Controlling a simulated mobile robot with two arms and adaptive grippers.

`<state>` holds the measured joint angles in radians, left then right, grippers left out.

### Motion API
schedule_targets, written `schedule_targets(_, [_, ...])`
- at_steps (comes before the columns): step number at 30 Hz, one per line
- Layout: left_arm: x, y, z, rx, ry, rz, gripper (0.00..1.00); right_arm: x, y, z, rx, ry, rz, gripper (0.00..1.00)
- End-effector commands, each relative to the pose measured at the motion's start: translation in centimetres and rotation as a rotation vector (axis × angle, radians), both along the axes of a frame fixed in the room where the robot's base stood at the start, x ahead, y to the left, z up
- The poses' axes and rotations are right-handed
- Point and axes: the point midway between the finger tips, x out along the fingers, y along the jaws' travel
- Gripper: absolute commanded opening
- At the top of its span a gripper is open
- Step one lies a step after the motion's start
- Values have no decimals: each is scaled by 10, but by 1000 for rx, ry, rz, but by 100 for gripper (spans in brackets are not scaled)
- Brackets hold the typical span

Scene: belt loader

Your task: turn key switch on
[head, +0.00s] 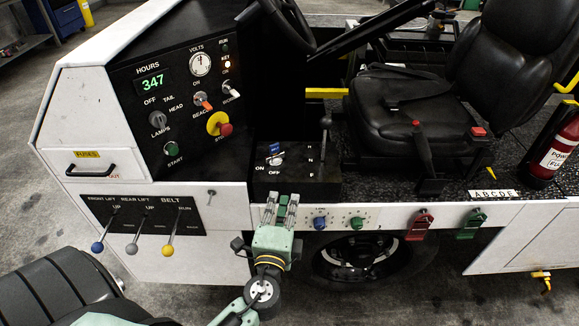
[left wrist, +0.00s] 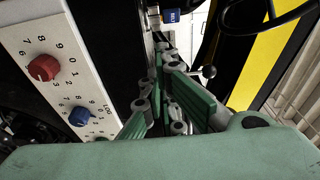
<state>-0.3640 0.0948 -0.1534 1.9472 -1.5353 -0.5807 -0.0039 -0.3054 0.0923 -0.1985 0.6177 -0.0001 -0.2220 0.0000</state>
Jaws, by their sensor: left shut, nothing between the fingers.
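The blue key switch (head: 274,149) sits on a black console box (head: 310,175) with ON and OFF lettering beside it. It also shows as a blue block in the left wrist view (left wrist: 171,15), just beyond the fingertips. My left gripper (head: 281,205) is shut and empty, pointing up toward the console's front, below the switch in the head view. A gap shows between the fingertips and the switch. The key's exact angle is too small to tell. My left gripper also shows in its wrist view (left wrist: 165,52). My right gripper is out of view.
A black lever (head: 325,124) stands on the console right of the switch. Blue and green knobs (head: 320,223) line the white panel beside the gripper. The black instrument panel (head: 180,110) is at left, and the steering wheel (head: 291,20) and seat (head: 410,115) are behind.

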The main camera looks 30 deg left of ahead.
Motion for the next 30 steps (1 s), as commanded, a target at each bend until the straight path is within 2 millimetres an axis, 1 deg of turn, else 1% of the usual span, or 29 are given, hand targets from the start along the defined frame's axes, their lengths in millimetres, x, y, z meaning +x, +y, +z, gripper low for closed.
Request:
schedule_targets(2, [14, 6, 5, 0, -3, 0, 0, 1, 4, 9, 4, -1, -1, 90])
schedule_targets(8, [55, 23, 6, 1, -3, -2, 0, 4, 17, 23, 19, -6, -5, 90])
schedule_targets(12, [81, 33, 4, 0, -1, -3, 0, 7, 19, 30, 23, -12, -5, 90])
schedule_targets(13, [85, 37, 4, 2, 0, -2, 0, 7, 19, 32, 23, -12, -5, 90])
schedule_targets(16, [88, 53, 3, 3, 1, -2, 0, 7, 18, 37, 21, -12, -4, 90])
schedule_targets(21, [94, 67, 1, 1, 0, -4, 0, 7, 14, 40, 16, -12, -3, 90])
schedule_targets(30, [95, 70, 0, -1, 0, -4, 0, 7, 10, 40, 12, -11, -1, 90])
